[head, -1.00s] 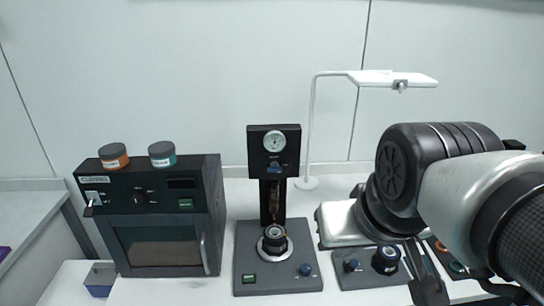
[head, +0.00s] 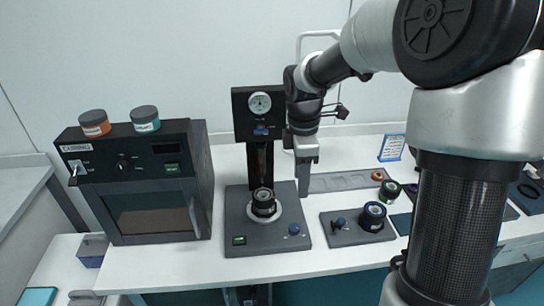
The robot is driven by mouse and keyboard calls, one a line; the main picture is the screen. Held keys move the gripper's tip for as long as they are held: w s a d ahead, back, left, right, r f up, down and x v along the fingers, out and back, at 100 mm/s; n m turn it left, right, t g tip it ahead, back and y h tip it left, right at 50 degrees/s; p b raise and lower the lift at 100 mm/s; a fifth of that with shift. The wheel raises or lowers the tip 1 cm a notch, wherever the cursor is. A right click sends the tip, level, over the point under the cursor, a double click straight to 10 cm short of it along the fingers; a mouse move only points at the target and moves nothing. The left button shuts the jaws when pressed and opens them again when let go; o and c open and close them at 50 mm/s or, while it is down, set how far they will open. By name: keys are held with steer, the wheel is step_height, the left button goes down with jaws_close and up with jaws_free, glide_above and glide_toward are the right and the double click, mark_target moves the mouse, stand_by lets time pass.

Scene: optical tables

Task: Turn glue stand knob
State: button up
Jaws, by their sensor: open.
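A dark stand with a round gauge (head: 260,103) on its head stands at the centre. It has a blue knob (head: 261,131) under the gauge and another blue knob (head: 294,229) on its base (head: 265,242). A dark ring-shaped part (head: 264,203) sits on that base. A smaller dark stand (head: 352,238) to its right carries a small dark blue knob (head: 340,222) and a black cylinder. I cannot tell which is the glue stand. My gripper (head: 304,190) points down, open and empty, just right of the gauge stand's column and apart from the knobs.
A black oven-like box (head: 147,218) with two jars on top stands left. A grey tray (head: 345,181) with recesses lies behind my gripper, and a small sign (head: 392,148) stands at the back. My arm fills the right side. White table shows between the stands.

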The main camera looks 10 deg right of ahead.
step_height(320, 180, down, 2)
steer(key=w+n, duration=0.1)
steer(key=w, duration=0.1)
glide_toward(294, 227)
steer(key=shift+n, duration=0.3)
steer(key=f, duration=0.4)
steer(key=f+b, duration=0.1)
steer(key=f, duration=0.3)
steer(key=shift+w+d+f, duration=0.15)
steer(key=shift+d, duration=0.05)
steer(key=c, duration=1.1)
steer(key=shift+o, duration=0.2)
